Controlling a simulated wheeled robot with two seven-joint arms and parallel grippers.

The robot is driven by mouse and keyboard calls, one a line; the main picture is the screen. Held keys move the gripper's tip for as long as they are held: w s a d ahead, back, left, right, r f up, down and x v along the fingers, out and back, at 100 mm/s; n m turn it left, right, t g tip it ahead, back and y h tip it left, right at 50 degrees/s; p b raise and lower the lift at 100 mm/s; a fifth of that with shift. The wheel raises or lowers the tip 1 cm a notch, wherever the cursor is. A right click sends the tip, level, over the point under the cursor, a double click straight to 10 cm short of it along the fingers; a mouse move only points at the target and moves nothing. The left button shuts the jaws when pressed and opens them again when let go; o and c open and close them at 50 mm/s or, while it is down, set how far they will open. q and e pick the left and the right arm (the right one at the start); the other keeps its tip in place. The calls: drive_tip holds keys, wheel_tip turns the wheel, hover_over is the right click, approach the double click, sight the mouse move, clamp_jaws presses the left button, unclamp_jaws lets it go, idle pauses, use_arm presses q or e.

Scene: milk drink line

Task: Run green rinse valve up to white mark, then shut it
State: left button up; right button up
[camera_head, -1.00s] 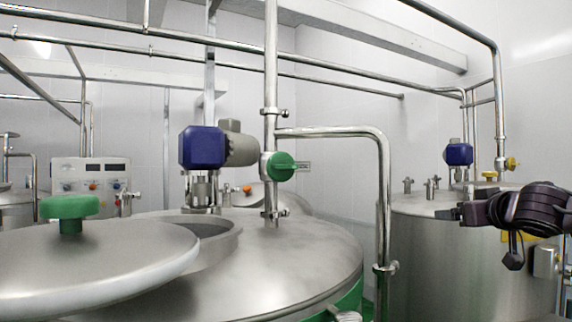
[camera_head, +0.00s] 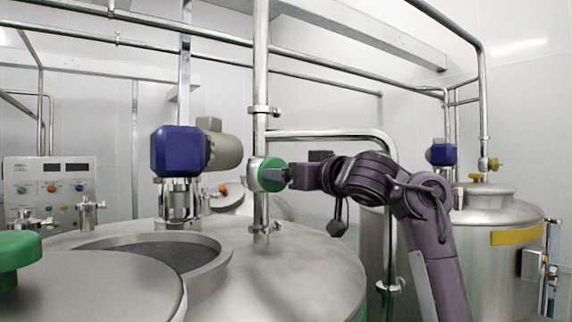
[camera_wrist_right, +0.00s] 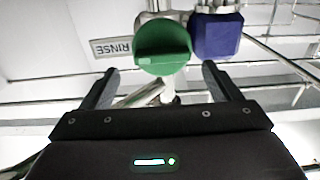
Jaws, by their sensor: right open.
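The green rinse valve (camera_head: 268,174) is a round green knob on the vertical steel pipe above the tank. In the right wrist view the knob (camera_wrist_right: 163,48) faces me, with a raised bar across it. A plate reading RINSE (camera_wrist_right: 112,48) sits beside it. No white mark can be made out. My right gripper (camera_head: 288,176) is open just right of the knob in the head view. In the wrist view its fingers (camera_wrist_right: 160,72) are spread either side of the knob's lower edge, with nothing gripped; contact cannot be told. My left gripper is out of view.
A blue motor (camera_head: 180,151) stands left of the pipe and shows close to the knob in the wrist view (camera_wrist_right: 215,36). A bent steel pipe (camera_head: 330,135) runs behind my right arm. A tank lid with a green handle (camera_head: 18,250) is at lower left.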

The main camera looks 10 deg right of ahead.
drive_tip(key=p+x, duration=0.1)
drive_tip(key=x, duration=0.2)
drive_tip(key=shift+w+a+f, duration=0.15)
drive_tip(key=shift+w+a, duration=0.05)
drive_tip(key=shift+a, duration=0.05)
drive_tip(key=shift+s+d, duration=0.1)
drive_tip(key=shift+c, duration=0.8)
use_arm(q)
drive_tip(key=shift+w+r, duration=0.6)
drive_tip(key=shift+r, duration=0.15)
use_arm(e)
drive_tip(key=c, duration=0.8)
drive_tip(key=n, duration=1)
drive_tip(key=shift+n, duration=0.4)
